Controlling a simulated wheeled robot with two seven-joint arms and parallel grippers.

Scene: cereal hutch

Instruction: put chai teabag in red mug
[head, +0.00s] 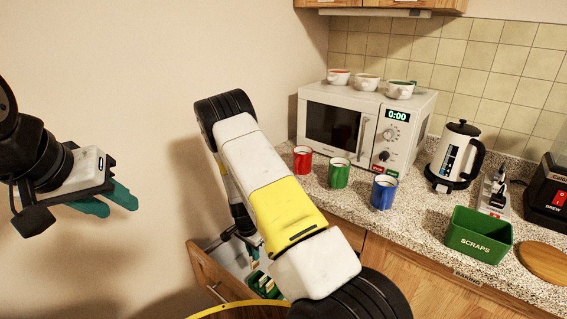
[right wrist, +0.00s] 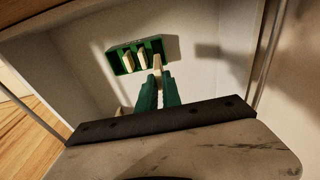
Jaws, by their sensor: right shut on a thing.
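The red mug (head: 302,160) stands upright on the counter in front of the microwave, left of the green mug. An open drawer (head: 207,283) below the counter holds a green box, seen in the right wrist view (right wrist: 122,66), with pale teabags upright in it. My right gripper (right wrist: 158,78) reaches down into the drawer, its teal fingers shut on a pale teabag (right wrist: 157,62) at the box's right end. No label on it can be read.
A green mug (head: 339,173) and blue mug (head: 384,191) stand right of the red one. The microwave (head: 362,125) with several bowls on top is behind. A kettle (head: 455,155), scraps bin (head: 479,236) and coffee machine (head: 552,190) stand farther right.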

